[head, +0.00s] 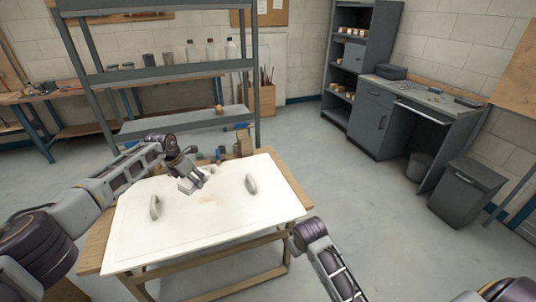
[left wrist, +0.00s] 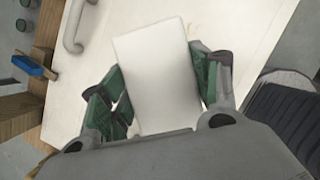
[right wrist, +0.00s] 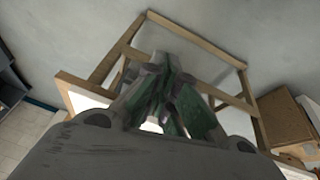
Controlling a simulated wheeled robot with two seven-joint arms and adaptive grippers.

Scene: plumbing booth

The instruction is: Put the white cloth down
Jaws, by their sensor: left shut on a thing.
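The white cloth (left wrist: 158,75) shows in the left wrist view as a flat, pale rectangle between the green-padded fingers of my left gripper (left wrist: 160,95). My left gripper is shut on it. In the head view my left gripper (head: 189,184) is over the white panel (head: 150,240), between its two handles. The cloth is hard to make out there against the panel, and I cannot tell whether it touches the surface. In the right wrist view my right gripper (right wrist: 172,85) has its fingers together and holds nothing visible.
The panel lies on a wooden frame (head: 240,262) and carries a left handle (head: 154,207) and a right handle (head: 251,184). A faint brownish mark (head: 210,199) is on the panel. A grey shelf rack (head: 165,75) stands behind. Open floor lies to the right.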

